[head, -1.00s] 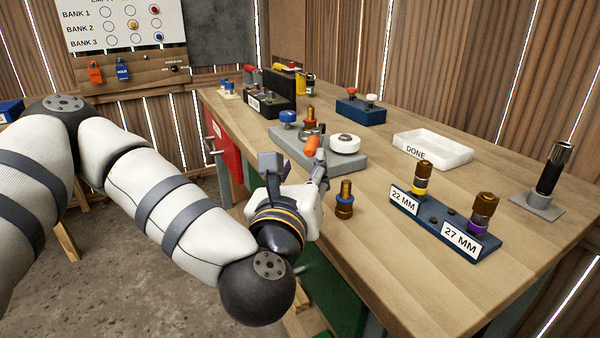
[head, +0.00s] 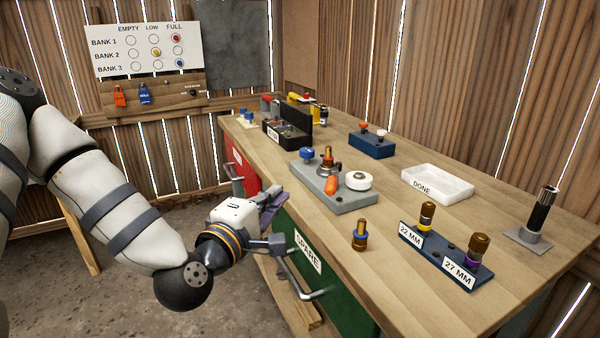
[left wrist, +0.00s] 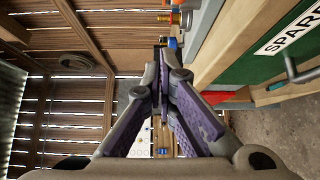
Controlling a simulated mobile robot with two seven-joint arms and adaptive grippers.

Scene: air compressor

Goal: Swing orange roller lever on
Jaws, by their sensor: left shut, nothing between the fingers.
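The orange roller lever (head: 331,187) is on the grey base block (head: 345,203) near the workbench's front edge. It stands beside a white round knob (head: 359,180), a brass fitting (head: 327,158) and a blue knob (head: 307,154). My left gripper (head: 280,200) is in front of the bench edge, left of and lower than the block, clear of the lever. In the left wrist view its two purple-padded fingers (left wrist: 158,70) meet at the tips with nothing between them. My right gripper is not in view.
The green SPARE drawer (head: 307,254) and its handle (head: 300,285) are close to my left gripper. A loose brass fitting (head: 360,235) stands right of the block. A blue socket holder (head: 440,255) and white DONE tray (head: 437,185) are further right.

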